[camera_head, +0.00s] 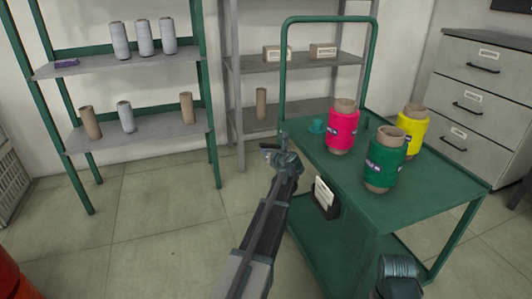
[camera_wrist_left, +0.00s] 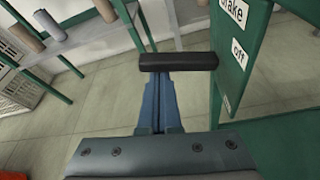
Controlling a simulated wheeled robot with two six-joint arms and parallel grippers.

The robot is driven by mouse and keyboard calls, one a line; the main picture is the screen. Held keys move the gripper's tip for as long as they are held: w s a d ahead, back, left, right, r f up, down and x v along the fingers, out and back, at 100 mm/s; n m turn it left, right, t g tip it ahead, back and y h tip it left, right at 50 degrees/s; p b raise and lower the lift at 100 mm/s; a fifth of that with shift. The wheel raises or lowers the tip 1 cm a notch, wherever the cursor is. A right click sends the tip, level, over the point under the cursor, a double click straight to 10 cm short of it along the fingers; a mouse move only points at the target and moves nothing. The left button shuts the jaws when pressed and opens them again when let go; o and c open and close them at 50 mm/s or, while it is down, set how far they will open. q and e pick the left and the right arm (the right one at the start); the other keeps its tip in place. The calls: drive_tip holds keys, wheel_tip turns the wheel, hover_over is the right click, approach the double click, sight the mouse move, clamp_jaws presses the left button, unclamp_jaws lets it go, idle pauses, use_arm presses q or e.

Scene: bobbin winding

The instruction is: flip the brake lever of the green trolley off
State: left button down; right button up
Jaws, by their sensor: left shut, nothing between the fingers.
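The green trolley (camera_head: 420,205) stands at the right in the head view. Its green side plate (camera_wrist_left: 240,80) shows at the right of the left wrist view, with a "brake" label and an "off" label (camera_wrist_left: 238,55). A dark bar (camera_wrist_left: 178,62), which looks like the brake lever's handle, lies crosswise at the tips of my left gripper (camera_wrist_left: 160,75). I cannot tell whether they touch. In the head view my left gripper (camera_head: 281,150) is shut and empty beside the trolley's left edge and largely hides the lever.
Pink (camera_head: 342,130), green (camera_head: 384,165) and yellow (camera_head: 411,125) thread cones stand on the trolley top. A shelf rack (camera_head: 130,65) with bobbins stands at the left. A drawer cabinet (camera_head: 475,90) is at the right. The floor left of the trolley is clear.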

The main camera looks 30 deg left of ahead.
use_arm(q)
drive_tip(key=shift+d, duration=0.1)
drive_tip(key=p+v, duration=0.2)
drive_tip(key=v, duration=0.5)
drive_tip(key=shift+s+d, duration=0.15)
idle(0.4)
